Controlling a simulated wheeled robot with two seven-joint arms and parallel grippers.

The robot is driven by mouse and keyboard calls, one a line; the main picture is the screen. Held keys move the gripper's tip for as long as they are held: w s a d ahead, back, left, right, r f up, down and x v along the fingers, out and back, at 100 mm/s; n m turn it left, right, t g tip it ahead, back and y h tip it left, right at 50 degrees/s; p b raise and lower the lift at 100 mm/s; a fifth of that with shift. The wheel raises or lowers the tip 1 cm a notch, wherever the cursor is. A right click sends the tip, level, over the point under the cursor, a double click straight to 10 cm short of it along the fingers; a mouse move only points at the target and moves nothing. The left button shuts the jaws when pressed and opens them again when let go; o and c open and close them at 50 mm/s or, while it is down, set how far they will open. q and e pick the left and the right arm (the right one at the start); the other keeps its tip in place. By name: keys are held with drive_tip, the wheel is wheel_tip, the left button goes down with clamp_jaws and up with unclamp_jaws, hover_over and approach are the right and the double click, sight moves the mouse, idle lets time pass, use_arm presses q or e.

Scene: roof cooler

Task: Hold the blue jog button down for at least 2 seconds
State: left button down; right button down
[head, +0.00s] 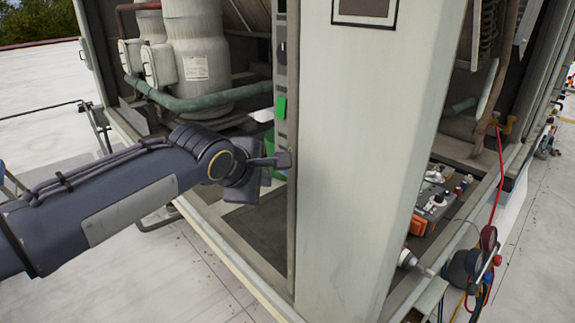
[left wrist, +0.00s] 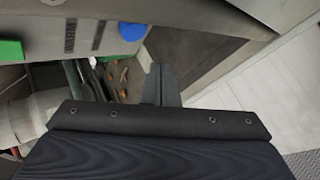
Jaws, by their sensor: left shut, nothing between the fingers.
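The blue jog button (left wrist: 131,31) shows as a blue round shape on the pale panel edge in the left wrist view. In the head view I cannot make it out; my gripper may cover it. My left gripper (head: 284,160) is shut and empty, its tip at the narrow edge strip of the cabinet post, below a green button (head: 281,107). In the left wrist view the shut fingers (left wrist: 161,72) appear just below and right of the blue button, with a gap in the picture. The green button (left wrist: 11,50) is at the left there. My right gripper is out of view.
The wide pale post (head: 350,150) stands right of my gripper. Behind are pale tanks (head: 205,60) and a green pipe (head: 200,103). At right, a toolbox (head: 440,195) and gauges with hoses (head: 488,238) sit by the cabinet's lower edge. Open roof floor lies at lower left.

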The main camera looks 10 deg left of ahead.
use_arm(q)
drive_tip(key=shift+w+d, duration=0.9)
drive_tip(key=shift+w, duration=0.25)
idle(1.3)
drive_tip(key=shift+w+d, duration=0.25)
drive_tip(key=shift+w, duration=0.05)
drive_tip(key=shift+w+d+r, duration=0.1)
drive_tip(key=shift+w+r, duration=0.05)
drive_tip(key=shift+r, duration=0.1)
idle(0.8)
drive_tip(key=shift+d+r, duration=0.1)
drive_tip(key=shift+d, duration=0.1)
idle(2.4)
idle(1.3)
drive_tip(key=shift+a+f+b, duration=0.1)
drive_tip(key=shift+f+b, duration=0.15)
drive_tip(key=shift+b, duration=0.45)
